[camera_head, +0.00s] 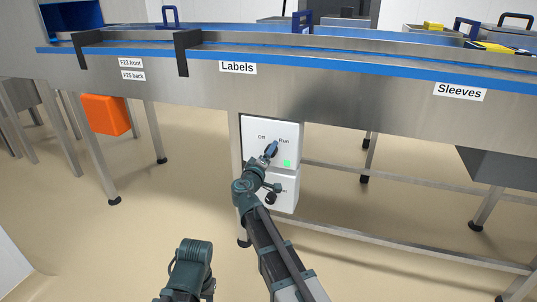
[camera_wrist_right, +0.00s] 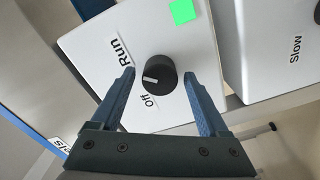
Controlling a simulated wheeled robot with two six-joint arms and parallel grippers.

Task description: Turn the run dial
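The run dial (camera_wrist_right: 158,75) is a round black knob with a white pointer mark, on a white control box (camera_head: 257,130) under the conveyor. In the wrist view the mark points to the lower left, between the labels "Off" and "Run" and nearer "Off". My right gripper (camera_wrist_right: 159,74) is open, with one blue finger on each side of the dial and a gap between each finger and the knob. In the head view the right gripper (camera_head: 271,149) covers the dial. My left arm shows at the bottom of the head view; its gripper is out of sight.
A green square (camera_head: 287,163) is lit on the box face. A second white box (camera_head: 284,196), labelled "Slow" in the wrist view, sits just below. The steel conveyor frame (camera_head: 330,95) runs above. An orange box (camera_head: 105,115) hangs at left.

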